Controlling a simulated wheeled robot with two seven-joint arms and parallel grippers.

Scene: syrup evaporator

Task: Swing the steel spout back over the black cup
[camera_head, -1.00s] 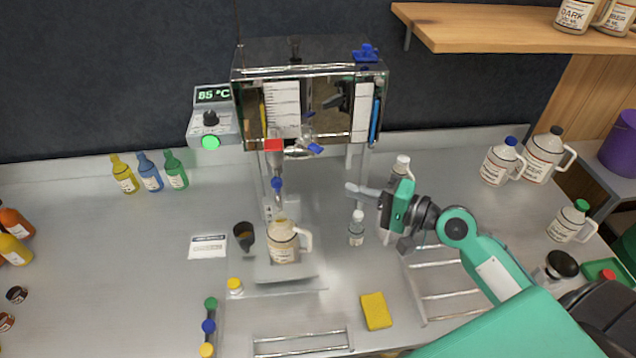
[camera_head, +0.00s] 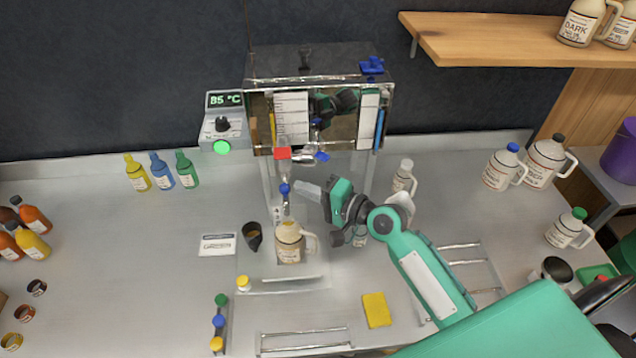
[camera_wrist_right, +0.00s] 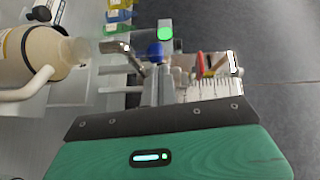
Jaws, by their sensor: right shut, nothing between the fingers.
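The steel spout (camera_wrist_right: 118,47) shows in the right wrist view, its outlet end close to the mouth of the cream jug (camera_wrist_right: 48,55). In the head view it is small, below a blue valve (camera_head: 285,188) and above the jug (camera_head: 289,243). The black cup (camera_head: 252,238) is left of the jug, with something amber inside. My right gripper (camera_head: 299,187) is shut and empty, its fingertips just right of the blue valve. I cannot tell whether they touch the spout. My left gripper is not in view.
The glossy evaporator box (camera_head: 318,110) stands above the spout, with a red part (camera_head: 282,154) and a blue handle (camera_head: 322,156) underneath. A white bottle (camera_head: 404,176) stands behind my right arm. A yellow sponge (camera_head: 376,309) lies in front. A white card (camera_head: 217,244) is left of the cup.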

